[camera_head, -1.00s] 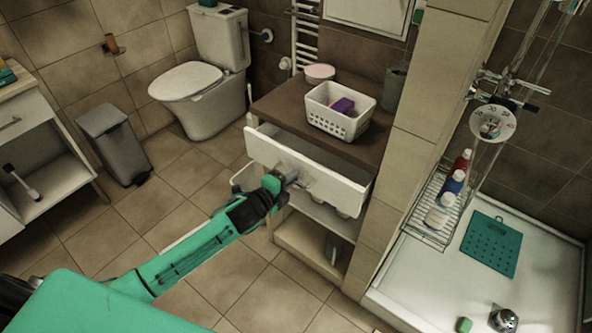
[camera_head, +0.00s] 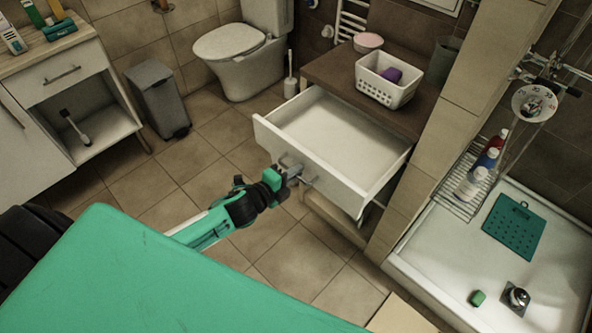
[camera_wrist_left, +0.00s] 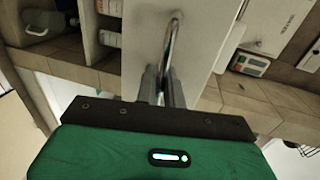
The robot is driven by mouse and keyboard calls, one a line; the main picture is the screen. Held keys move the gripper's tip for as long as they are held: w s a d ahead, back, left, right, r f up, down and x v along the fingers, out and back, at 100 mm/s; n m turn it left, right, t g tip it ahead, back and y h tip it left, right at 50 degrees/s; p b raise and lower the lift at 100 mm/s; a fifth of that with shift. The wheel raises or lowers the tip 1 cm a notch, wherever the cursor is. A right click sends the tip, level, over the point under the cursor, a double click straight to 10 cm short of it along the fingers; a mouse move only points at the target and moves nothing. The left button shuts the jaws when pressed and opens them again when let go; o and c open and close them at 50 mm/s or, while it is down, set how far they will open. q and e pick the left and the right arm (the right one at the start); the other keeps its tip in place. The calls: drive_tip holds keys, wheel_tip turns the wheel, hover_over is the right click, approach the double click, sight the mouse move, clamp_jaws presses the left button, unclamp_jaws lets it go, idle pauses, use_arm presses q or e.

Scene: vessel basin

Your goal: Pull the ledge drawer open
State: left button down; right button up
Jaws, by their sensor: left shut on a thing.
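The ledge drawer (camera_head: 335,133) is white and stands well out from under the brown ledge (camera_head: 340,70). Its inside shows and looks empty. The metal bar handle (camera_head: 309,180) is on its white front, and it also shows in the left wrist view (camera_wrist_left: 174,42) against the white panel. My left gripper (camera_head: 291,170) is at the handle in front of the drawer. In the left wrist view its fingers (camera_wrist_left: 161,82) are closed around the handle bar. My right gripper is in neither view now.
A white basket (camera_head: 387,82) with a purple thing and a pink-lidded round tub (camera_head: 368,42) stand on the ledge. A tiled wall (camera_head: 440,120) borders the drawer's right side. A grey bin (camera_head: 158,98) stands at left. Floor in front is clear.

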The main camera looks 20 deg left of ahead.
use_arm(q)
drive_tip(key=c, duration=1.9)
unclamp_jaws()
drive_tip(key=shift+s, duration=0.1)
